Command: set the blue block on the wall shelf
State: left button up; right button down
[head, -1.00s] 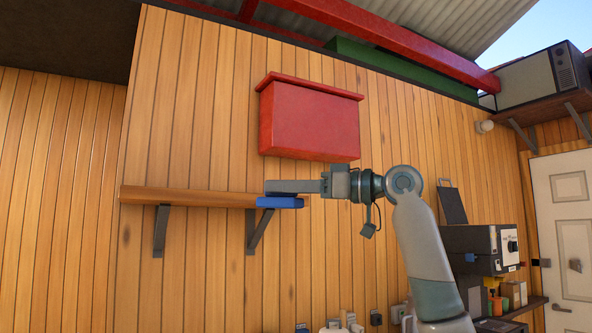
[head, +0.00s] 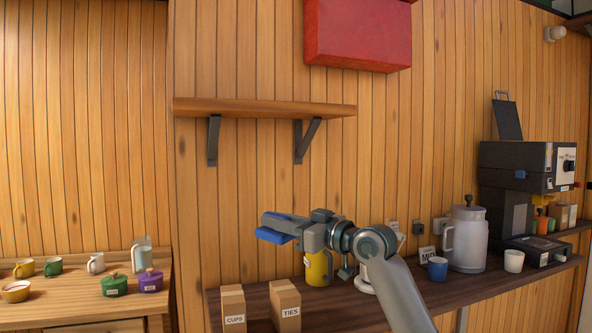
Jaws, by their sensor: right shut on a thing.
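The blue block (head: 272,236) is in my right gripper (head: 285,226), which is shut on it and partly covers it. Both are in the head view, below the wall shelf and above the dark counter. The wall shelf (head: 262,107) is a wooden board on two dark brackets against the plank wall, and nothing shows on it. The block is clear of the shelf, lower down. My left gripper is not in view.
A red box (head: 358,35) hangs on the wall above the shelf's right end. The counter (head: 450,289) below holds cartons, a yellow mug (head: 318,270), a pitcher (head: 467,240) and a dark machine (head: 518,165). A left table (head: 75,305) holds cups and lidded pots.

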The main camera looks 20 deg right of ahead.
jog(key=s+a+f+m+t+h, duration=0.1)
jog(key=s+a+f, duration=0.15)
jog(key=f, duration=0.65)
jog(key=s+a+f+m+h, duration=0.1)
jog(key=s+f, duration=0.3)
jog(key=f, duration=0.5)
jog(key=s+a+f+m+t+h, duration=0.15)
jog(key=s+f, duration=0.25)
jog(key=f, duration=0.6)
jog(key=s+d+f+m+h, duration=0.1)
jog(key=s+f+h, duration=0.1)
jog(key=s, duration=0.6)
jog(key=s+d+f+m+h, duration=0.1)
jog(key=s+f, duration=0.3)
jog(key=s, duration=0.4)
jog(key=s+d+f+m+t+h, duration=0.1)
jog(key=s+d+f+h, duration=0.2)
jog(key=s, duration=0.5)
jog(key=shift+f+h, duration=0.4)
jog(key=shift+h, duration=0.15)
jog(key=shift+m, duration=0.35)
